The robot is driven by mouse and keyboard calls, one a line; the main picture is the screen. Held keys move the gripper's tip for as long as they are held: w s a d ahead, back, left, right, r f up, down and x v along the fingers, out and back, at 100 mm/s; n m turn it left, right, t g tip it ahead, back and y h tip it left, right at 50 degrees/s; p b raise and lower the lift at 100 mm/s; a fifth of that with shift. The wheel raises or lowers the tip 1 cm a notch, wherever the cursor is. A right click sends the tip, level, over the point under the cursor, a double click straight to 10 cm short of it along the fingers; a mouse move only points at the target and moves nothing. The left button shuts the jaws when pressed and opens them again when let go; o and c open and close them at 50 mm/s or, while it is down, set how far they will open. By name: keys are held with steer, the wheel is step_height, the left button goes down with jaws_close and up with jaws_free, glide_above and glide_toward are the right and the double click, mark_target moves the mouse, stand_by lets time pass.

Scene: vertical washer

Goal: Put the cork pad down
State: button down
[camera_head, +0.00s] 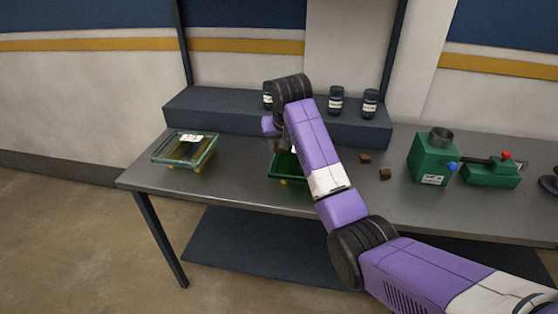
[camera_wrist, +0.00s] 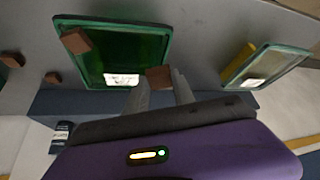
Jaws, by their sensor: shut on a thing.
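My gripper (camera_wrist: 157,88) is shut on a small brown cork pad (camera_wrist: 158,76), seen between its fingertips in the wrist view. The held pad is at a corner of a green-rimmed tray (camera_wrist: 168,50); I cannot tell whether it touches the rim. Another brown pad (camera_wrist: 76,41) is at a different corner of this tray. In the head view the same tray (camera_head: 276,170) is partly hidden behind my arm, and the held pad is not clear. Two loose brown pads (camera_head: 365,158) (camera_head: 385,173) lie on the table to its right.
A second green-rimmed tray (camera_head: 158,160) with yellow feet stands on the left of the grey table (camera_head: 240,185). A dark raised shelf (camera_head: 215,113) with several jars (camera_head: 335,101) runs behind. A green machine (camera_head: 428,160) stands at right.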

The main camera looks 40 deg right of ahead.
mark_target(278, 168)
steer(key=shift+f+p, duration=0.55)
steer(key=shift+f, duration=3.2)
steer(key=shift+f, duration=0.15)
steer(key=c, duration=1.1)
jaws_free()
steer(key=shift+o, duration=0.2)
steer(key=b+v, duration=0.1)
steer(key=v, duration=1.1)
steer(key=shift+r+b, duration=0.2)
steer(key=shift+b, duration=0.1)
